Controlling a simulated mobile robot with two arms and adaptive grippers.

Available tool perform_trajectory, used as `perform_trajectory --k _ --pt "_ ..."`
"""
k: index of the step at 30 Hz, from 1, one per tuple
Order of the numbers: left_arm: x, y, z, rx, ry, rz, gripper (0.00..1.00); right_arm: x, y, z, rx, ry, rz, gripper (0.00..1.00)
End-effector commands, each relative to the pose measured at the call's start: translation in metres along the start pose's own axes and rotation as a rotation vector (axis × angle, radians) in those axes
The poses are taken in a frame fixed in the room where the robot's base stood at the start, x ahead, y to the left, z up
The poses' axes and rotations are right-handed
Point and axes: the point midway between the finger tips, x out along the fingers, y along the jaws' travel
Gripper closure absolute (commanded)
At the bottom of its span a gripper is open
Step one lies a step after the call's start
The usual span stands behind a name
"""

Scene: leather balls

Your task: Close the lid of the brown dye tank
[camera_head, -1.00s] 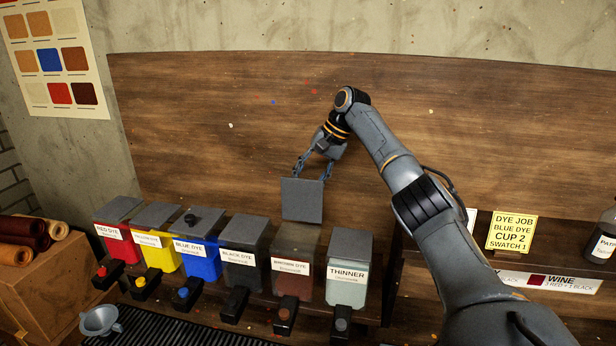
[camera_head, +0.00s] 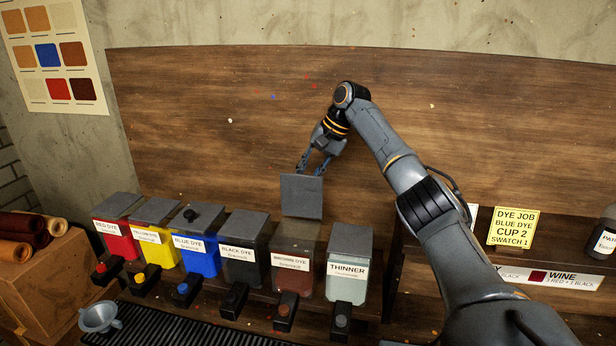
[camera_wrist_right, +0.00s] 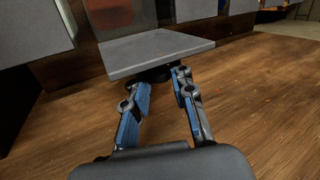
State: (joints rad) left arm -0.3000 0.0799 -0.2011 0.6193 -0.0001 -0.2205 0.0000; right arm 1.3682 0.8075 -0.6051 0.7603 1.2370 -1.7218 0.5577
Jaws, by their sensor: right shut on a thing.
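The brown dye tank (camera_head: 293,262) stands between the black dye and thinner tanks. Its grey square lid (camera_head: 302,197) stands up, steeply tilted, at the back of the tank top. The top of the tank is uncovered. My right gripper (camera_head: 313,163) reaches down behind the lid's upper edge. In the right wrist view, the lid (camera_wrist_right: 155,50) lies just beyond the fingertips of my right gripper (camera_wrist_right: 162,82), which are at a dark knob (camera_wrist_right: 150,75) on its near side. The fingers are shut on this knob, partly hidden by the lid. My left gripper is not in view.
Red (camera_head: 117,240), yellow (camera_head: 155,246), blue (camera_head: 197,252) and black (camera_head: 242,262) dye tanks stand to the left, the thinner tank (camera_head: 347,268) to the right, all with lids down. A wooden board (camera_head: 200,110) rises behind. A funnel (camera_head: 98,318) sits at front left.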

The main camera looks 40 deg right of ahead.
Motion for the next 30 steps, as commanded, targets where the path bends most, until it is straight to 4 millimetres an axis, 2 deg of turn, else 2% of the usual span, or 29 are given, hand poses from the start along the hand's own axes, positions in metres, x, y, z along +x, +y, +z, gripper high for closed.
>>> perform_trajectory --k 11,21,30 --pt "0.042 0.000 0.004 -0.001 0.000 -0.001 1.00 0.004 -0.001 0.019 -0.078 0.145 0.029 1.00" --pt "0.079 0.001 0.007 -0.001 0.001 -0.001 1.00 0.006 -0.005 0.045 -0.178 0.340 0.067 1.00" --pt "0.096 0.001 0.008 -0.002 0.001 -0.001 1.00 0.007 -0.007 0.062 -0.242 0.468 0.092 1.00"
